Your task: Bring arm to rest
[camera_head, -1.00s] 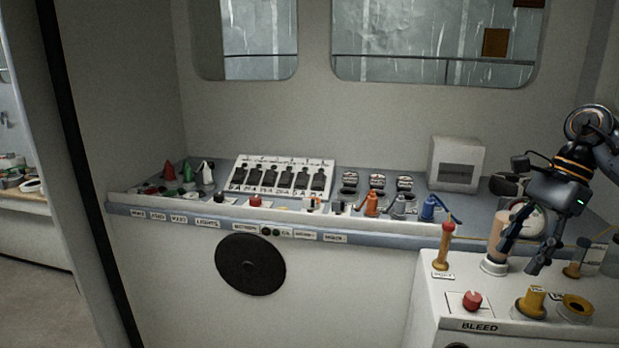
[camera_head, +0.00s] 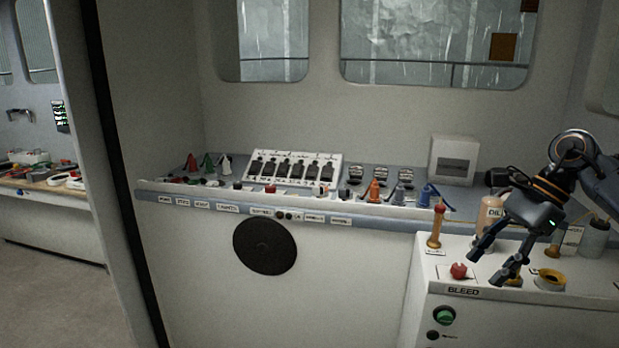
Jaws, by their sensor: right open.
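My right gripper (camera_head: 498,263) comes in from the right and hangs over the white box marked BLEED (camera_head: 436,279). Its fingers are apart and nothing shows between them. Its fingertips are just right of the red knob (camera_head: 459,270) on the box top. Behind the fingers stands a tan bottle (camera_head: 488,214) with a label, partly hidden by the gripper. My left gripper is not in view.
The console (camera_head: 350,221) carries a panel of black switches (camera_head: 292,168), coloured levers and a white box (camera_head: 454,160). An orange-and-brown upright handle (camera_head: 435,226) stands left of the gripper. A workbench (camera_head: 45,189) with items shows through the opening at left.

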